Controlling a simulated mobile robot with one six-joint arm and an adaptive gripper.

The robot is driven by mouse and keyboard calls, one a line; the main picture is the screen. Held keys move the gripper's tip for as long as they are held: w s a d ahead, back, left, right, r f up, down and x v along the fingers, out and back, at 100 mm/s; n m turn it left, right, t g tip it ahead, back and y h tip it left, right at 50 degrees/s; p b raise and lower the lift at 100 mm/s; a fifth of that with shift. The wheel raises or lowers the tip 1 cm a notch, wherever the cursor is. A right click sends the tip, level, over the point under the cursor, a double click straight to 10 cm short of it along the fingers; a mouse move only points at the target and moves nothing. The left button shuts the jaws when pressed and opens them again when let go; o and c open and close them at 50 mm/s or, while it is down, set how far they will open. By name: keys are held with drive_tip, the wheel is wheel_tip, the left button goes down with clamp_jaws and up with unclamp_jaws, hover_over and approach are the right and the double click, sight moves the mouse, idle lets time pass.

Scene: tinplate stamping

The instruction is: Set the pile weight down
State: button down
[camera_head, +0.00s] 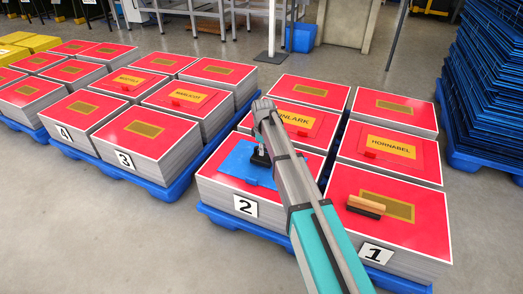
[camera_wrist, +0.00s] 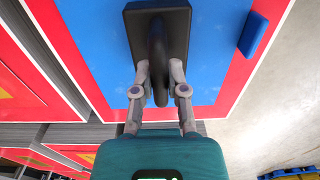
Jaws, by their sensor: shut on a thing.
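The pile weight (camera_head: 260,158) is a black block with a looped handle. It also shows in the wrist view (camera_wrist: 135,25), where my gripper (camera_wrist: 159,78) is shut on its handle. In the head view my gripper (camera_head: 261,140) is above the weight, partly hidden by my arm. The weight is over a blue sheet (camera_head: 235,165) on the red-topped stack marked 2 (camera_head: 215,182). The blue sheet also fills much of the wrist view (camera_wrist: 100,40). I cannot tell whether the weight touches the sheet or hangs just above it.
A wooden-handled brush (camera_head: 366,204) lies on stack 1 (camera_head: 335,215), right of my arm. Stacks labelled HORNABEL (camera_head: 391,144) and one ending in NLARK (camera_head: 300,120) stand behind. Stacks 3 and 4 are at left. Tall blue piles (camera_head: 490,80) stand at right. Grey floor is clear in front.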

drive_tip(key=shift+f+b, duration=0.5)
drive_tip(key=shift+f, duration=0.25)
drive_tip(key=shift+f, duration=0.1)
drive_tip(key=c, duration=0.7)
unclamp_jaws()
wheel_tip(320, 180, up, 12)
drive_tip(key=p, duration=1.2)
drive_tip(key=shift+d, duration=0.1)
